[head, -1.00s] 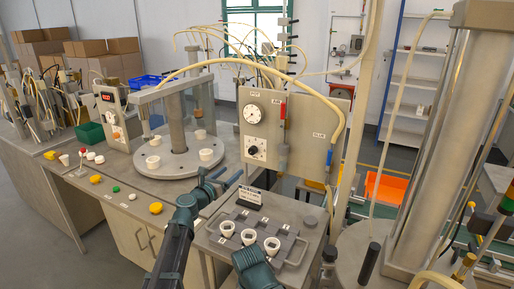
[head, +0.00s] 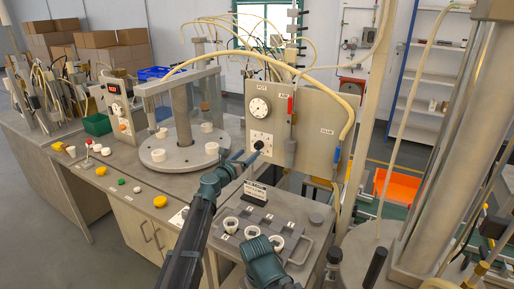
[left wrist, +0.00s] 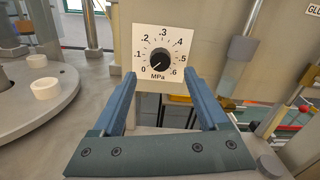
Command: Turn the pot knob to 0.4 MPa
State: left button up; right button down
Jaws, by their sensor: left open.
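The black pot knob (left wrist: 157,60) sits on a white scale plate marked 0 to .6 MPa. Its light mark seems to point to the lower left, near 0. In the head view the knob (head: 258,144) is on the grey upright panel (head: 310,125), below a round white gauge (head: 259,108). My left gripper (head: 250,158) is in front of the panel, close to the knob. In the left wrist view its two blue fingers (left wrist: 161,88) are spread with nothing between them, pointing at the plate. The knob lies ahead, midway between the fingers.
A round metal platform (head: 165,165) with white cups stands left of the panel. A grey tray (head: 225,227) holding white cups is below the gripper. A yellow hose (head: 345,125) hangs along the panel's right edge. A red-tipped vertical fitting (head: 290,107) is right of the gauge.

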aim_at(257, 146)
pick_arm(q)
jog(key=x, duration=0.7)
jog(key=shift+w+d, duration=0.1)
jog(key=shift+w, duration=0.15)
grip_shut()
